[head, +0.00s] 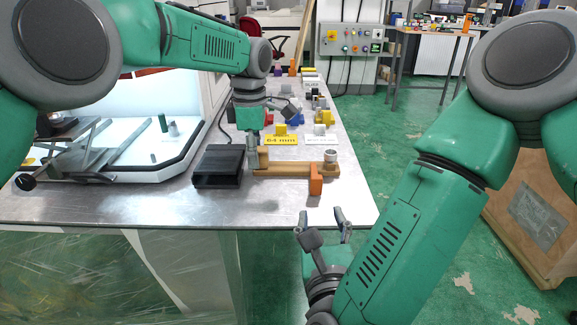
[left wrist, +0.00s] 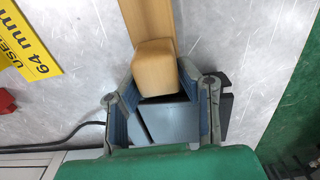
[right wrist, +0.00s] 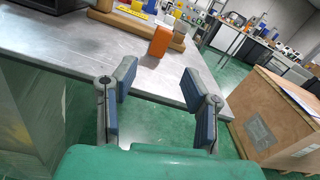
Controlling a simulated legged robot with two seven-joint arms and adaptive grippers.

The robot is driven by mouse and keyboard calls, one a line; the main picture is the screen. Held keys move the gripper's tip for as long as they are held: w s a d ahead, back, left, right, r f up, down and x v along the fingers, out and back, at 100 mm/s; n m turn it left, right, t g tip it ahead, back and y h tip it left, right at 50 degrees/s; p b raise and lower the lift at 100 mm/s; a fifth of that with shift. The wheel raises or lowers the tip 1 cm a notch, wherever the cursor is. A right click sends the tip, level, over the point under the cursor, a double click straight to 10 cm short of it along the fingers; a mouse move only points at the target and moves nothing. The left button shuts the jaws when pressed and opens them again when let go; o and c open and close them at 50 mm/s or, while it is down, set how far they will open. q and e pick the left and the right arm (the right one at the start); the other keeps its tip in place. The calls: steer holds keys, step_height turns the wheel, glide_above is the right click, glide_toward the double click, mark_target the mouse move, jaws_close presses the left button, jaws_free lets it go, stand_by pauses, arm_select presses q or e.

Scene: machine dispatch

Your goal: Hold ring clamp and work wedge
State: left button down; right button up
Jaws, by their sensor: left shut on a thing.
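A wooden bar-shaped piece (head: 290,168), which looks like the ring clamp, lies near the table's right part with a raised block at its left end and a round metallic part at its right. My left gripper (head: 253,142) points down at the left end. In the left wrist view its fingers (left wrist: 160,72) are shut on the wooden end block (left wrist: 155,54). An orange upright block (head: 315,180) stands in front of the bar's right end; I cannot tell whether it is the wedge. My right gripper (head: 323,226) is open and empty beyond the table's front edge, also in the right wrist view (right wrist: 158,80).
A yellow 64 mm sign (head: 281,140) and several small coloured blocks lie behind. A white tray (head: 125,160) is at left. The front metal tabletop (head: 250,210) is clear. A wooden crate (right wrist: 275,125) stands at right.

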mark_target(317, 182)
steer(key=shift+o, duration=0.2)
steer(key=shift+s+a+r+n+y, duration=0.15)
steer(key=shift+s+a+n, duration=0.2)
steer(key=shift+n, duration=0.2)
steer(key=shift+s+a+f+n+y, duration=0.1)
steer(key=shift+s+a+n+y, duration=0.1)
steer(key=shift+a+n, duration=0.25)
steer(key=shift+s+a+r+n, duration=0.1)
steer(key=shift+n, duration=0.5)
steer(key=shift+s+r+n, duration=0.1)
steer(key=shift+n, duration=0.5)
steer(key=n, duration=0.7)
steer(key=s+n, duration=0.1)
steer(key=n, duration=0.6)
steer(key=d+n, duration=0.1)
steer(key=n, duration=0.5)
steer(key=shift+s+r+n, duration=0.2)
steer(key=shift+r+n, duration=0.15)
steer(key=shift+n, duration=0.05)
steer(key=w+n, duration=0.6)
steer(key=w, duration=0.1)
steer(key=w+n, duration=0.3)
steer(key=w, duration=0.1)
steer(key=shift+w+d+r, duration=0.15)
steer(key=shift+w+d, duration=0.1)
steer(key=shift+d, duration=0.15)
